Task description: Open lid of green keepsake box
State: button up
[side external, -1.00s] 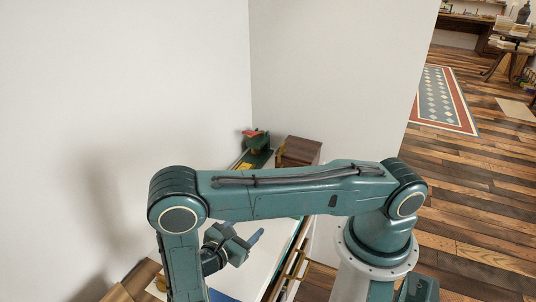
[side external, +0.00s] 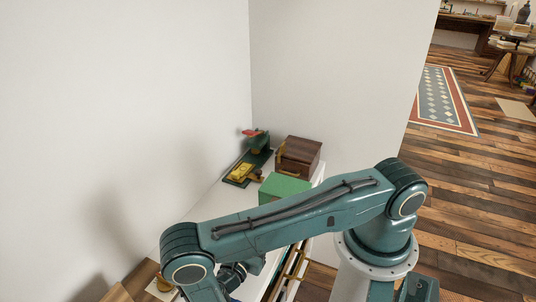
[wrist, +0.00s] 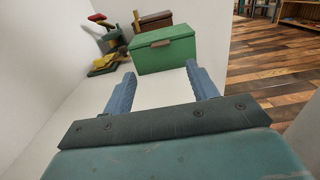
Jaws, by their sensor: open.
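The green keepsake box (wrist: 165,55) stands on the white surface ahead of my gripper in the wrist view. Its lid is closed, with a tan tab (wrist: 161,43) at the front edge. In the side external view the green box (side external: 284,187) shows behind my arm, its lower part hidden by the arm. My gripper (wrist: 160,78) has its two blue fingers spread apart with nothing between them. The fingers point at the front of the box and are apart from it. In the side view the fingers are hidden behind my arm.
A brown wooden box (side external: 298,157) stands behind the green box. Left of it is a dark green item with yellow and red parts (side external: 250,160). A wall runs along the left. The white surface (side external: 215,205) is clear in front of the boxes.

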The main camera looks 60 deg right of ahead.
aim_at(279, 198)
jog(key=d, duration=1.2)
jog(key=shift+d, duration=0.25)
grip_shut()
